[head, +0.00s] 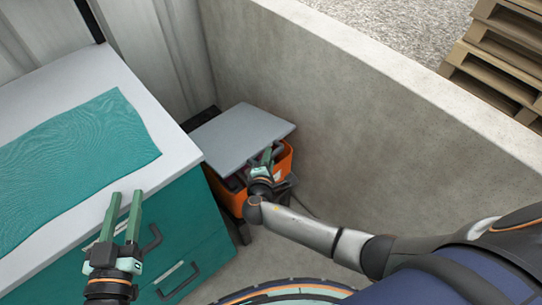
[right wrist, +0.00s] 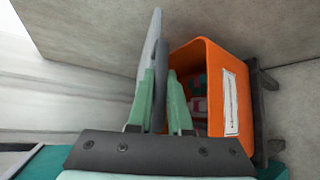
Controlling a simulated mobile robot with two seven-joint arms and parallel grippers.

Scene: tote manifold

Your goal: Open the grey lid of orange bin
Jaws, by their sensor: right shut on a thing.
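The orange bin (head: 286,161) stands low in the corner between the cabinet and the concrete wall. Its grey lid (head: 240,135) is raised at a tilt above it and hides part of the bin. In the right wrist view the lid (right wrist: 149,45) is nearly edge-on, left of the open mouth of the orange bin (right wrist: 200,60). My right gripper (head: 266,157) is at the lid's near edge, shut on the grey lid; its fingers (right wrist: 161,72) show on both sides of a grey part. My left gripper (head: 124,214) is open and empty above the cabinet's front edge.
Red and teal items (right wrist: 199,95) lie inside the bin. A teal cabinet (head: 205,225) with a pale top and a green cloth (head: 80,150) stands at left. The concrete wall (head: 350,120) closes off the right side. Wooden pallets (head: 490,65) are beyond it.

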